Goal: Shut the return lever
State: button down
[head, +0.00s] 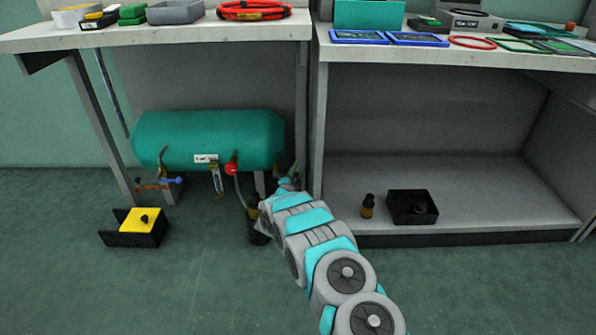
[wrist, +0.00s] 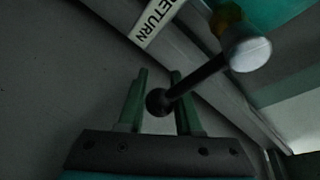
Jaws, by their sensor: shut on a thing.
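The return lever (wrist: 200,82) shows in the wrist view as a dark rod with a round black knob at its lower left end. Its other end meets a pale round hub (wrist: 248,52) with a yellowish part behind it. A white label (wrist: 156,22) reading RETURN is on the grey rail beside it. My gripper (wrist: 159,85) has its two green fingers on either side of the knob and is shut on it. In the head view my gripper is at the end of my arm, by the right end of the green tank; the lever is not clearly visible there.
The green tank (head: 208,138) hangs under the left bench, with a red knob (head: 231,169) and a blue handle (head: 165,181) at its front. A black-and-yellow box (head: 138,227) sits on the open floor at left.

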dwell(0.4)
jog(key=shift+w+a+r+n+t+y+p, duration=0.1)
jog(key=shift+a+r+n+t+y+p, duration=0.65)
jog(key=shift+n, duration=2.85)
jog(key=shift+s+a+r+n+t+y, duration=0.1)
jog(key=shift+a+r+n+t+y, duration=0.65)
jog(key=shift+a+r+n, duration=2.1)
jog(key=shift+w+a+r+n+t+y+p, duration=0.1)
jog(key=shift+a+r+n+t+y+p, duration=0.5)
jog(key=shift+n, duration=3.75)
jog(key=shift+a+y, duration=0.15)
jog(key=shift+y, duration=0.15)
jog(key=c, duration=0.6)
grip_release()
jog(key=shift+v, duration=3.9)
